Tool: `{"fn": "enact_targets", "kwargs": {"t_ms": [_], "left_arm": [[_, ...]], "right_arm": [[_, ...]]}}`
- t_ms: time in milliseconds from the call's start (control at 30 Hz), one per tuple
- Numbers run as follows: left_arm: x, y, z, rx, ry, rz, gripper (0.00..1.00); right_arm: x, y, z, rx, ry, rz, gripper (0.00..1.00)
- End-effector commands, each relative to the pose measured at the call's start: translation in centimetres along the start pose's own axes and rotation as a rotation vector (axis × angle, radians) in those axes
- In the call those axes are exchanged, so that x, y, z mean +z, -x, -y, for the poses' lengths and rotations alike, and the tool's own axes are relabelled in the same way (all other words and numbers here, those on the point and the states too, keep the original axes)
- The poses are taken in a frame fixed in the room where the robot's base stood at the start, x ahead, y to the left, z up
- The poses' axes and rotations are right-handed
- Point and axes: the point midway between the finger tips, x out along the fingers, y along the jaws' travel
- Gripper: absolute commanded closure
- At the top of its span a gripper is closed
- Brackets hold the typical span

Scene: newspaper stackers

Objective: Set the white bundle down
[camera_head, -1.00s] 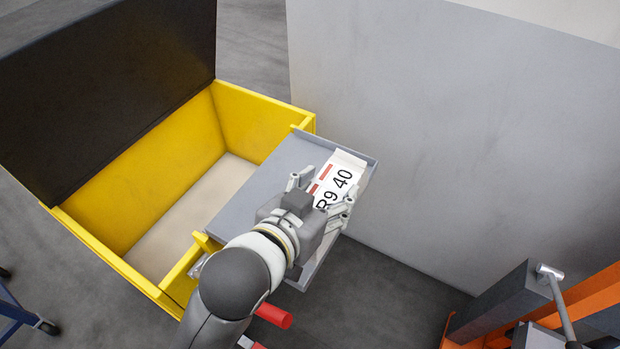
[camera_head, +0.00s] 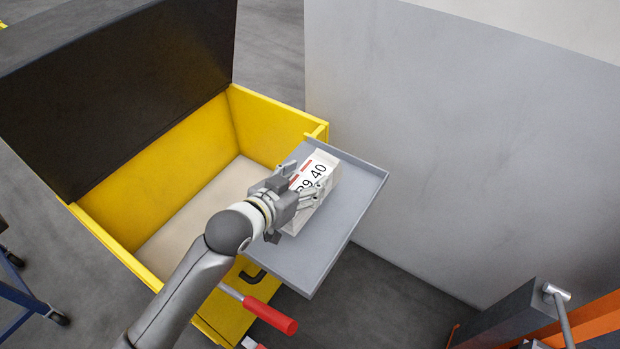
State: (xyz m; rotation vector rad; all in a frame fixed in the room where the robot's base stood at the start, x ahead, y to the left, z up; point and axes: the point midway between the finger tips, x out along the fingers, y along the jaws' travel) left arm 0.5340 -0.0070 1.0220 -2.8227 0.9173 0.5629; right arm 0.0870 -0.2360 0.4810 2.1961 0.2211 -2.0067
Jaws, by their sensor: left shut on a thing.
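The white bundle (camera_head: 326,179) has red bars and black print, partly "9 40", on its top. It is over the left part of a grey tray (camera_head: 340,232) at the yellow bin's right side. My left gripper (camera_head: 305,195) is shut on the bundle, with its fingers across the bundle's near part. The gripper hides some of the print. I cannot tell whether the bundle's underside touches the tray. My right gripper is not in view.
The open yellow bin (camera_head: 180,128) with a dark raised lid (camera_head: 120,90) is left of the tray. A red handle (camera_head: 270,315) sticks out below the tray. A grey wall (camera_head: 450,140) stands behind. An orange and grey frame (camera_head: 590,315) is at lower right.

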Motion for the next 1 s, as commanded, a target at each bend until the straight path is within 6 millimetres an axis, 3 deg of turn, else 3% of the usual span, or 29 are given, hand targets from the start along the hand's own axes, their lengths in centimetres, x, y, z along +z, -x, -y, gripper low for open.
{"fn": "enact_targets", "kwargs": {"t_ms": [167,500,900,933,1000], "left_arm": [[0.1,-0.5,0.5,0.000,-0.001,-0.010,1.00],[2.9,-1.8,0.8,0.000,-0.001,-0.012,1.00],[3.4,-2.0,0.8,0.000,-0.001,-0.012,1.00],[3.9,-2.0,0.8,0.000,0.000,0.000,0.37],[3.9,-2.0,0.8,0.000,0.000,0.000,0.28]], "right_arm": [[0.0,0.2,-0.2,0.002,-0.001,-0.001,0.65],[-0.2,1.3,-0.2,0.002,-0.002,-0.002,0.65],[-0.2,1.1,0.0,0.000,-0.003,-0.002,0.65],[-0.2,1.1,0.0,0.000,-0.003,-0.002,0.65],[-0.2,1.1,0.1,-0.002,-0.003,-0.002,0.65]]}}
